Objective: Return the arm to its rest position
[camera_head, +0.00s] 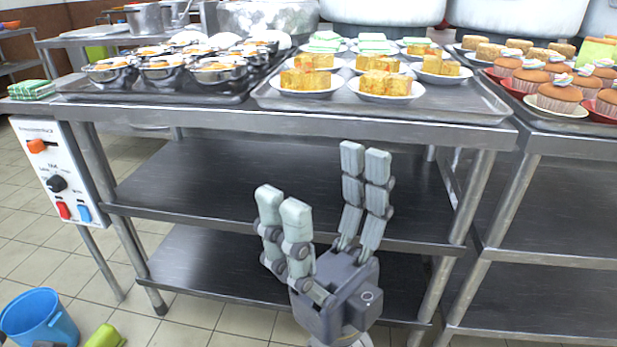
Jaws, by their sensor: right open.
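My right gripper (323,207) stands upright in the lower middle of the head view. Its pale grey fingers are spread wide, with nothing between them. It is in front of the steel table (300,119), and its fingertips show below the tabletop edge, over the view of the shelves. It looks apart from the table, though the exact gap cannot be told. My left gripper is not in view.
The tabletop holds a tray (470,104) of cake plates and a dark tray (75,88) of metal bowls. A second table (565,144) with cupcakes stands at right. A control panel (50,160) is at left. A blue bucket (38,318) stands on the floor.

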